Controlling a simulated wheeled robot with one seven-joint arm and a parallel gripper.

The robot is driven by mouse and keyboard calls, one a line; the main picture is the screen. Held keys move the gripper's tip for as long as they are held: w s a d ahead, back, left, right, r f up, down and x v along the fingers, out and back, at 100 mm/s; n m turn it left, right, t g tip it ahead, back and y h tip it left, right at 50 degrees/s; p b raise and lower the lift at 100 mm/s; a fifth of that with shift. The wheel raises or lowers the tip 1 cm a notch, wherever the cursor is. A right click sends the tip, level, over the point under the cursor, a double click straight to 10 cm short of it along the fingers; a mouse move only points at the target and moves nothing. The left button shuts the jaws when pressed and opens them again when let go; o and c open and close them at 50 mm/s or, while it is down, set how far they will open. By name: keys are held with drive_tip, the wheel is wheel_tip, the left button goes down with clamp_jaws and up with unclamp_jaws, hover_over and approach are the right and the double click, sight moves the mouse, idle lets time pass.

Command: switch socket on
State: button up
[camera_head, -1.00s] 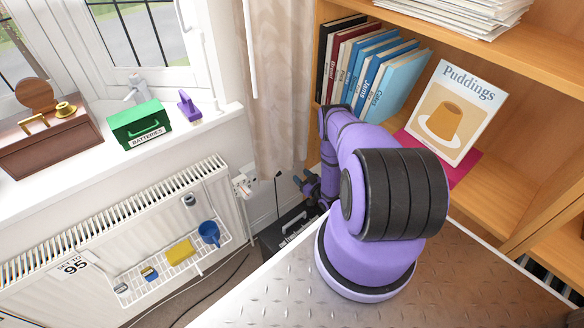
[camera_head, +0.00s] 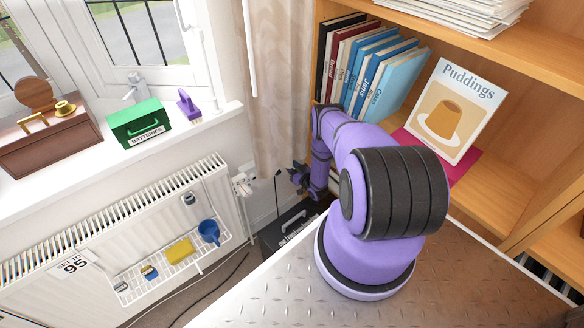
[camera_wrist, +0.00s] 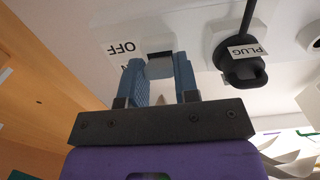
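The wall socket (camera_head: 244,181) is on the wall beside the radiator in the head view. In the wrist view its white plate (camera_wrist: 120,30) carries a label reading OFF (camera_wrist: 122,48), upside down. A black plug (camera_wrist: 242,70) labelled PLUG sits to the right of the switch. The grey switch (camera_wrist: 160,68) shows between the two blue-grey fingertips of my gripper (camera_wrist: 160,78). The fingers are apart, with nothing visibly clamped. I cannot tell whether they touch the switch. In the head view my gripper (camera_head: 299,178) is right of the socket, partly hidden by my arm.
A radiator (camera_head: 120,240) with a wire shelf is left of the socket. A black case (camera_head: 290,228) stands on the floor below. The wooden bookshelf (camera_head: 480,60) with books is at right. A green batteries box (camera_head: 140,122) is on the windowsill.

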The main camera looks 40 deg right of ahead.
drive_tip(key=shift+c, duration=0.6)
drive_tip(key=shift+s+r+g, duration=0.1)
drive_tip(key=shift+r+g, duration=0.2)
drive_tip(key=shift+g, duration=0.4)
drive_tip(key=shift+r+g, duration=0.3)
drive_tip(key=shift+g, duration=0.4)
drive_tip(key=o, duration=0.9)
drive_tip(key=shift+s, duration=0.1)
drive_tip(key=v, duration=1)
drive_tip(key=shift+s, duration=0.25)
drive_tip(key=shift+r, duration=0.1)
